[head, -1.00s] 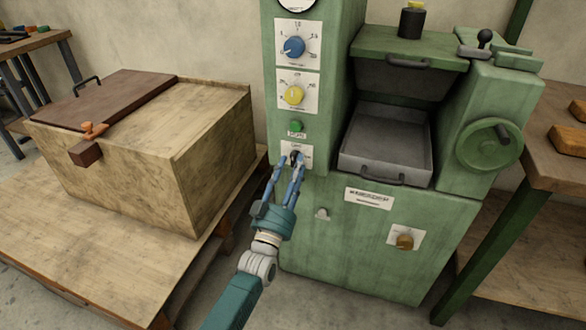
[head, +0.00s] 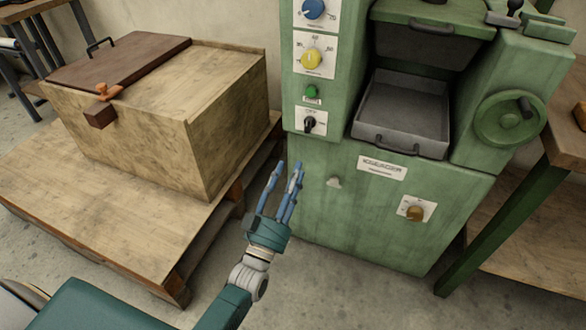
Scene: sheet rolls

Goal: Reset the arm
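My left gripper (head: 285,170) shows in the head view, below and left of a black switch knob (head: 310,124) on the green machine (head: 330,225). Its blue fingers are spread apart with nothing between them, and they are clear of the knob. The teal forearm comes up from the bottom of the picture. Another teal part of my arm shows at the lower left. My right gripper is not in view.
A wooden box (head: 150,130) with a brown lid stands on a wooden pallet (head: 75,225) at left. The machine carries a blue knob (head: 312,9), a yellow knob (head: 312,59), a grey tray (head: 400,110) and a handwheel (head: 512,120). A wooden table stands at right.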

